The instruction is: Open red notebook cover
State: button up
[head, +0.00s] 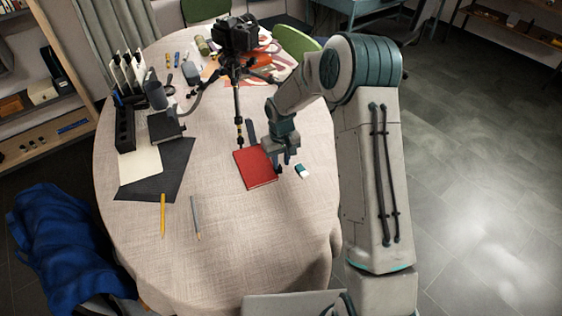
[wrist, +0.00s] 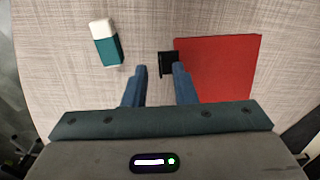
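The red notebook (head: 254,169) lies closed on the table, right of its middle. In the wrist view the red notebook (wrist: 222,66) fills the right side, with a small black piece (wrist: 168,64) at its left edge. My gripper (head: 284,163) is at the notebook's right edge in the head view.
A white and teal eraser (head: 302,171) lies right of the notebook and also shows in the wrist view (wrist: 106,43). A camera tripod (head: 237,85) stands behind the notebook. A yellow pencil (head: 163,214) and a grey pencil (head: 196,218) lie to the left. The front tablecloth (head: 220,265) is clear.

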jog(key=shift+f, duration=0.7)
grip_shut()
dwell(1.0)
